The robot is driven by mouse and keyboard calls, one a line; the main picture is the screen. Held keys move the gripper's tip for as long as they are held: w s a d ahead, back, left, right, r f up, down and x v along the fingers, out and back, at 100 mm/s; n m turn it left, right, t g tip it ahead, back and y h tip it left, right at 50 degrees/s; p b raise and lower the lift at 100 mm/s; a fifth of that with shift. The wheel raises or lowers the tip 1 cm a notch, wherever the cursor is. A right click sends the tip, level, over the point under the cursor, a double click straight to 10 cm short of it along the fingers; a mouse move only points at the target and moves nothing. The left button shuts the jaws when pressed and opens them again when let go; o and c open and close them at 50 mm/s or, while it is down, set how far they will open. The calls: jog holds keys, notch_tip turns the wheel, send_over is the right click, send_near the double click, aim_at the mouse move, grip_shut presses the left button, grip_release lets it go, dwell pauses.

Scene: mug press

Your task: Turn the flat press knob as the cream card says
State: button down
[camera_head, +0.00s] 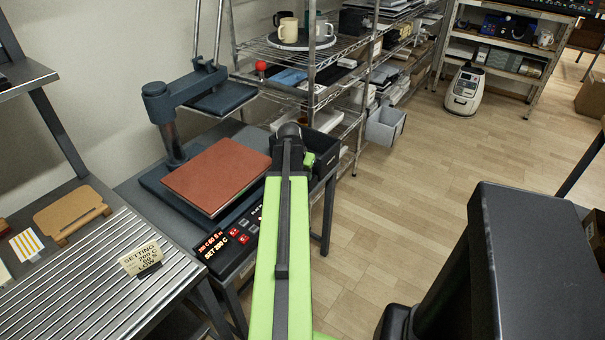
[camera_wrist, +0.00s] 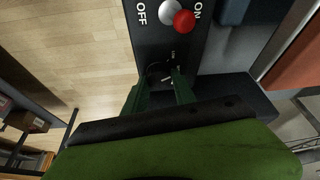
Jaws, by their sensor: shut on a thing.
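The cream card (camera_head: 141,258) stands on the slatted bench in the head view. It reads SETTING, 200 C, a line that looks like 60 S, and LOW. The press (camera_head: 170,125) has a dark post and a base bearing a red-brown pad (camera_head: 216,175). Its front panel (camera_head: 226,243) has a lit red display that seems to read SET 200 C. In the wrist view, the dark flat knob (camera_wrist: 158,71) sits on the black panel between the green fingers of my gripper (camera_wrist: 160,82), which is shut on it. The fingers partly hide the knob's scale.
A red-and-silver switch (camera_wrist: 178,16) between OFF and ON is close beyond the knob. A wire shelf with mugs (camera_head: 288,30) stands behind.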

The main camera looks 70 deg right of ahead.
jog(key=shift+s+n+t, duration=0.15)
jog(key=shift+n+t, duration=0.75)
jog(key=shift+n, duration=1.4)
jog(key=shift+a, duration=0.1)
jog(key=c, duration=1)
grip_release()
jog(key=p+v, duration=1)
jog(key=v, duration=0.1)
jog(key=p+v, duration=0.6)
jog(key=shift+s+d+r, duration=0.15)
jog(key=shift+d+r, duration=0.05)
jog(key=shift+r, duration=0.1)
